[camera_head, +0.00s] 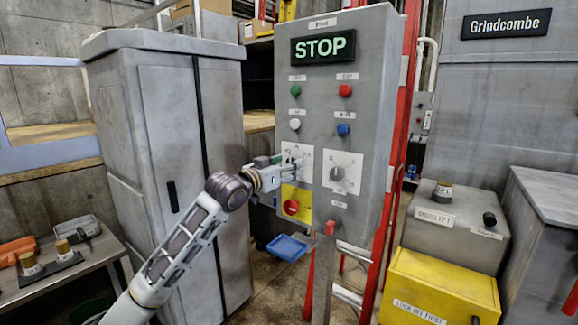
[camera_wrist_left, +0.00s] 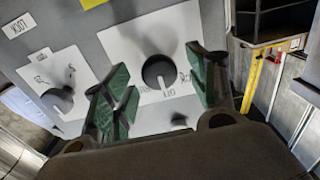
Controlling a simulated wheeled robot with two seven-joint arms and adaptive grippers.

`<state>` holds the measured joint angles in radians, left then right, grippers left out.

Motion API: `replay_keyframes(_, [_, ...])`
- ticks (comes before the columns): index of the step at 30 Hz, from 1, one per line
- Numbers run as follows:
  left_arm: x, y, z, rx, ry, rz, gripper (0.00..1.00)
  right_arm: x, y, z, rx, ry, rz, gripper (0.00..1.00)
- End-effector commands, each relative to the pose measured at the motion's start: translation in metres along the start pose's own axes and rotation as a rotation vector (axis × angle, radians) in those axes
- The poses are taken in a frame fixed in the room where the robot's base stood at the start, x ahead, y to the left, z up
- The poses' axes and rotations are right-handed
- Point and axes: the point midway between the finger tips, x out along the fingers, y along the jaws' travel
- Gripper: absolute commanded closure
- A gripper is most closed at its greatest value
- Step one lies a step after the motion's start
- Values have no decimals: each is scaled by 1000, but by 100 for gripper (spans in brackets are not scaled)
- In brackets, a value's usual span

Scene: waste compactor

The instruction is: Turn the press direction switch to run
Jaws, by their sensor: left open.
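A grey control panel (camera_head: 368,75) carries two rotary switches on white plates. The left switch's plate (camera_head: 297,150) is partly hidden by my left gripper (camera_head: 284,170); the right switch (camera_head: 338,173) stands clear. In the left wrist view, turned nearly upside down, the dark round knob (camera_wrist_left: 160,71) of the gripper-side switch lies between the green fingers of my left gripper (camera_wrist_left: 163,92). The fingers are open, one on each side, with visible gaps to the knob. The other knob (camera_wrist_left: 58,100) is outside the fingers. I cannot tell which is the press direction switch. My right gripper is not visible.
A lit STOP sign (camera_head: 323,47), green button (camera_head: 295,90), red button (camera_head: 345,90), white button (camera_head: 294,124) and blue button (camera_head: 342,129) sit above. A red knob on a yellow plate (camera_head: 303,195) is just below my gripper. A grey cabinet (camera_head: 165,110) stands left.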

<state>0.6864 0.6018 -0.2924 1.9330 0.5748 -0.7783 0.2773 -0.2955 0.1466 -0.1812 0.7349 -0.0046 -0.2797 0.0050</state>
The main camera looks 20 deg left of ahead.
Motion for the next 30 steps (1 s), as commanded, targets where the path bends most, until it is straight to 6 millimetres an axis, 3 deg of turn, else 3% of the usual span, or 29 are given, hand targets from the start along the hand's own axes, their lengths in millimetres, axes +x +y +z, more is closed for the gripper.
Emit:
replay_keyframes(6, [11, 1, 0, 0, 0, 1, 42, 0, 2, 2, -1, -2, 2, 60])
replay_keyframes(17, [12, 0, 0, 0, 0, 0, 43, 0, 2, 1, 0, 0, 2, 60])
replay_keyframes(27, [12, 0, 0, 0, 0, 0, 87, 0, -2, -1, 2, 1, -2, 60])
replay_keyframes(30, [12, 0, 0, 1, 0, 0, 88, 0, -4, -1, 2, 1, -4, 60])
